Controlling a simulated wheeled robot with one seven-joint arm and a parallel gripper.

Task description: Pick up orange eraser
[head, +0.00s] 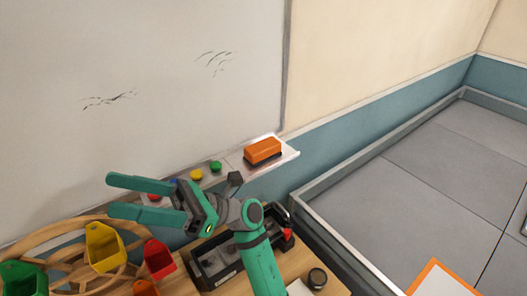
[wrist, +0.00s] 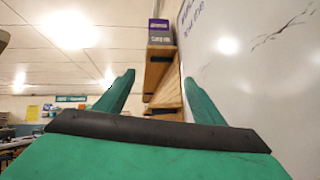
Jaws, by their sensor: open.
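The orange eraser (head: 263,150) has a dark underside and lies at the right end of the metal tray (head: 284,154) below the whiteboard. My gripper (head: 108,195) is green, open and empty, with its fingers pointing left, away from the eraser. It is to the left of the eraser and in front of the whiteboard. In the wrist view, the two fingers of my gripper (wrist: 157,88) are spread with nothing between them. The eraser does not show in the wrist view.
Round magnets, including a green one (head: 215,167) and a yellow one (head: 197,174), lie along the tray left of the eraser. Below is a wooden table (head: 225,286) with a wooden wheel of coloured bins (head: 104,247) and a dark box (head: 215,262). A walled grey floor (head: 440,165) lies right.

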